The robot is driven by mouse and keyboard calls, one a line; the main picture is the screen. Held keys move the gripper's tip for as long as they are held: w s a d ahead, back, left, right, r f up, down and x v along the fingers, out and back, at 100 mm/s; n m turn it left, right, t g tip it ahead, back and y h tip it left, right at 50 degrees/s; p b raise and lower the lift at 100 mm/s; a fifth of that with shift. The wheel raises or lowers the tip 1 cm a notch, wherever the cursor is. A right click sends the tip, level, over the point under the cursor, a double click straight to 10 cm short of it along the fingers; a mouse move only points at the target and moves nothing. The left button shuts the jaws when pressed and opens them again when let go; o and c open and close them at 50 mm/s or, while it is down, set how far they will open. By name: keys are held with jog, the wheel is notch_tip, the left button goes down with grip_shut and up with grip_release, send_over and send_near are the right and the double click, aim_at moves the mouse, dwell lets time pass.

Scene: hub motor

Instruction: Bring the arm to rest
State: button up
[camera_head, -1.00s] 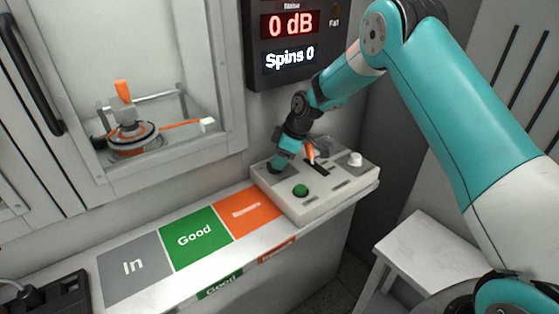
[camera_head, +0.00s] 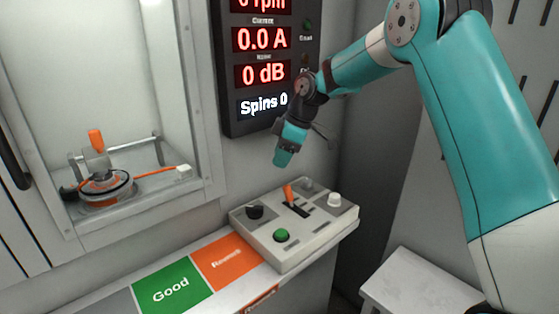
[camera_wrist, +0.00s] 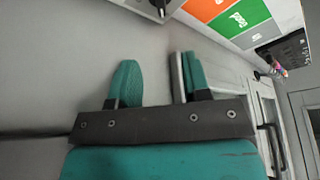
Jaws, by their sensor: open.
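My teal arm reaches in from the right in the head view, and my gripper (camera_head: 284,157) hangs in the air above the control box (camera_head: 305,250). In the wrist view my gripper (camera_wrist: 158,85) has its two teal fingers apart with nothing between them. The control box carries an orange lever (camera_head: 289,194), a green button (camera_head: 281,235), a black knob (camera_head: 255,212) and a white knob (camera_head: 334,200). My gripper touches none of them.
A display panel (camera_head: 266,105) on the wall reads 0.0 A, 0 dB and Spins 0. A hub motor (camera_head: 104,187) sits in the cabinet at left. Green Good (camera_head: 172,289) and orange (camera_head: 226,263) pads lie on the shelf. A white stool (camera_head: 425,285) stands at lower right.

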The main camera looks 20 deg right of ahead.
dwell(0.3)
jog(key=s+a+r+m+p, duration=0.1)
jog(key=s+a+r, duration=0.2)
jog(key=s, duration=0.3)
jog(key=s+a+r+m+g+p, duration=0.1)
jog(key=s+a+r, duration=0.25)
jog(key=s, duration=0.25)
jog(key=s+a+r+m+p, duration=0.1)
jog(key=s+a+r+p, duration=0.1)
jog(key=s+a+r, duration=0.3)
jog(key=s+m+g+p, duration=0.1)
jog(key=s+m, duration=0.1)
jog(key=s, duration=1.7)
jog(key=shift+s+f+m+p, duration=0.2)
jog(key=shift+m+p, duration=0.1)
jog(key=shift+m, duration=0.1)
